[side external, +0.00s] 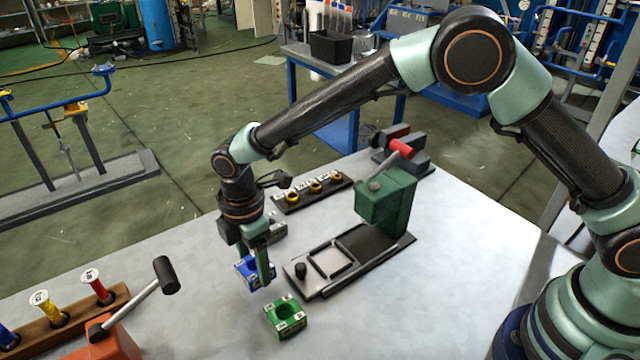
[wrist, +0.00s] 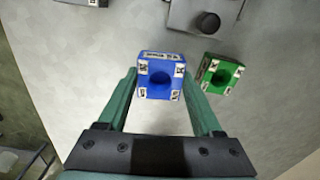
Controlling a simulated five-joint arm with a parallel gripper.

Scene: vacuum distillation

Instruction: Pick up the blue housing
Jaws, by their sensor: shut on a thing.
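The blue housing (side external: 247,272) is a small square block with a round hole in its top and white labels on its corners. It also shows in the wrist view (wrist: 160,77), between the tips of my green fingers. My gripper (side external: 256,268) points down at the table and is shut on the blue housing. In the side view a finger partly hides the housing. I cannot tell whether the housing touches the table or is a little above it.
A green housing (side external: 287,316) stands close by, right of my gripper. A dark fixture plate (side external: 330,268) with a green press (side external: 386,200) lies behind it. A grey housing (side external: 277,228) is behind my gripper. A wooden rack (side external: 60,320) with coloured spools and a red tool (side external: 105,340) are at left.

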